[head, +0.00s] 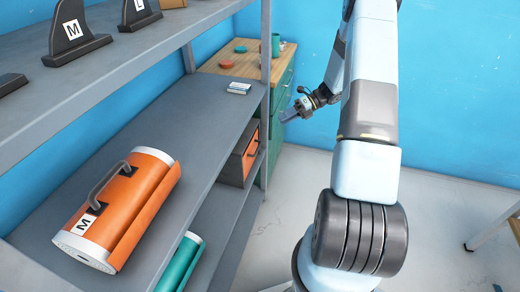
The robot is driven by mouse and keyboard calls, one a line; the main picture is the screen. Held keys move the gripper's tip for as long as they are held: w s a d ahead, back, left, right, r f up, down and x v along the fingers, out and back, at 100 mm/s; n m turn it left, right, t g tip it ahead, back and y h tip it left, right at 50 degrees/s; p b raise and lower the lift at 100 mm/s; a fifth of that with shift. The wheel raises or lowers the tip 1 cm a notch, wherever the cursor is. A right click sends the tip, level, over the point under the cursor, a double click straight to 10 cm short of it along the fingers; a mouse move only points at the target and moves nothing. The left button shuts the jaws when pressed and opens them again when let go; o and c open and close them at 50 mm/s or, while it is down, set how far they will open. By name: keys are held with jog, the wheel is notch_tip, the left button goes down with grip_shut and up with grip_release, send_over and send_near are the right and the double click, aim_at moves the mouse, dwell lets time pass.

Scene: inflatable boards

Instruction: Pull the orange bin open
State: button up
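The orange bin (251,153) is a dark box with an orange front and a dark handle. It sits under the far end of the grey middle shelf, with its front facing right. The shelf above hides its top and inside, so I cannot tell how far out it stands. My gripper (286,117) is up and to the right of the bin, apart from it, beside the green cabinet. Its fingers point left. It is small here, and I cannot tell whether they are open or shut.
A rolled orange board (130,205) with a handle and an M label lies on the middle shelf (205,135). A teal roll (180,265) lies below. A shelf post (266,80) stands near the bin. The green cabinet (283,90) is behind. Floor (290,190) right of the shelves is clear.

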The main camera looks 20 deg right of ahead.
jog(key=d+f+m+t+y, duration=0.35)
jog(key=f+m, duration=0.45)
jog(key=f, duration=0.6)
jog(key=f+x, duration=0.1)
jog(key=x, duration=1.2)
jog(key=shift+w+f+h, duration=0.3)
jog(key=shift+h, duration=0.05)
jog(key=shift+a, duration=0.1)
grip_shut()
jog(key=shift+s+a+f, duration=0.1)
jog(key=shift+a, duration=0.05)
